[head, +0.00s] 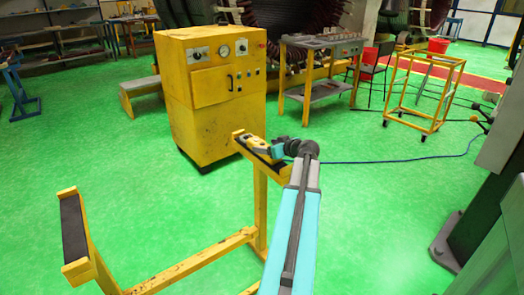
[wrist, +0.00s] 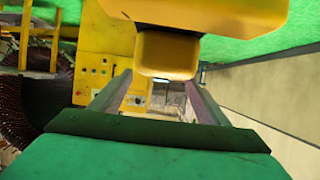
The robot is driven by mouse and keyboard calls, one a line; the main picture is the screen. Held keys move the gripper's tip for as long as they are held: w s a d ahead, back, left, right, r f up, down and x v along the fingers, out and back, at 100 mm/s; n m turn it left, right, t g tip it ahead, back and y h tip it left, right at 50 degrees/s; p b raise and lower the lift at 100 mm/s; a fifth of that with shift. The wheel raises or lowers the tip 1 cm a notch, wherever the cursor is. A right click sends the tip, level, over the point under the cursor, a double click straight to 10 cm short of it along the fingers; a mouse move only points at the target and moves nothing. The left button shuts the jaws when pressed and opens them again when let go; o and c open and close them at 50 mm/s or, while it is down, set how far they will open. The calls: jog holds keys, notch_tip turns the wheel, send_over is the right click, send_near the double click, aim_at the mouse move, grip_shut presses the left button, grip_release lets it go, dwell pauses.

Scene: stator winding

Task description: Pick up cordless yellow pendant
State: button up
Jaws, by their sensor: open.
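The yellow pendant (head: 256,142) lies on the dark pad at the top of a yellow stand (head: 261,200) in the head view. My gripper (head: 273,151) is at its right end, at the end of my arm. In the wrist view the pendant (wrist: 167,54) fills the top middle, with its blunt yellow end toward me. The two fingers of my gripper (wrist: 160,84) are apart, one on each side below that end. I cannot tell whether they touch it.
A second padded upright (head: 75,228) of the stand rises at the left. A yellow control cabinet (head: 211,90) stands close behind the pendant. A workbench (head: 318,72) and a yellow wheeled frame (head: 424,90) are farther back.

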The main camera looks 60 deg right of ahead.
aim_at(261, 144)
jog(key=shift+x, duration=1.8)
jog(key=shift+r, duration=0.1)
jog(key=c, duration=1.6)
jog(key=shift+c, duration=0.2)
jog(key=shift+r, duration=0.15)
